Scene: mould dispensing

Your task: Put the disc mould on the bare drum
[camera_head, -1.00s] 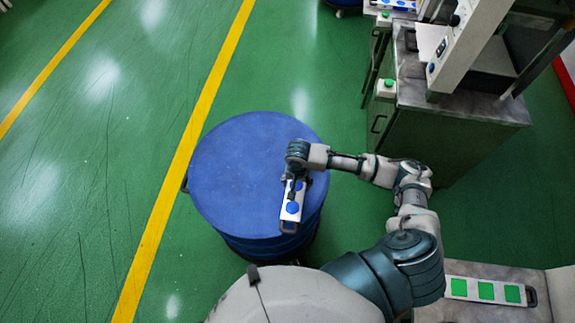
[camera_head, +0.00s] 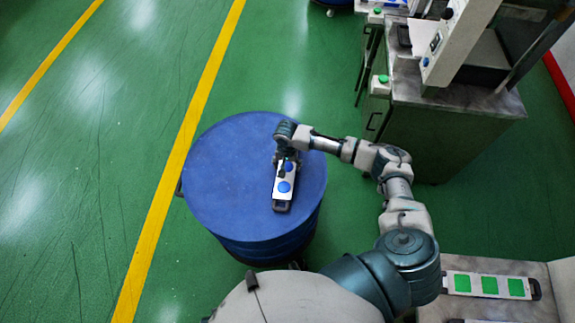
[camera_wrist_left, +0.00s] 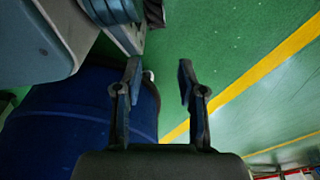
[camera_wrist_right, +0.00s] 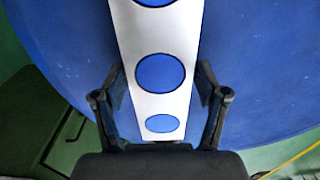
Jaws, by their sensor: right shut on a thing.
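The disc mould (camera_head: 284,187) is a white strip with blue discs and a dark end handle. My right gripper (camera_head: 287,160) is shut on it over the right part of the blue drum's top (camera_head: 230,175). In the right wrist view the mould (camera_wrist_right: 182,88) runs between the two fingers (camera_wrist_right: 160,95), with the drum top behind it. I cannot tell whether the mould touches the drum. No other mould lies on the drum. My left gripper (camera_wrist_left: 158,85) shows only in the left wrist view, with its fingers apart and nothing between them.
A mould with green squares (camera_head: 488,285) lies on a grey table (camera_head: 440,310) at the lower right. A machine bench (camera_head: 440,125) stands at the upper right of the drum. The green floor with yellow lines is clear on the left.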

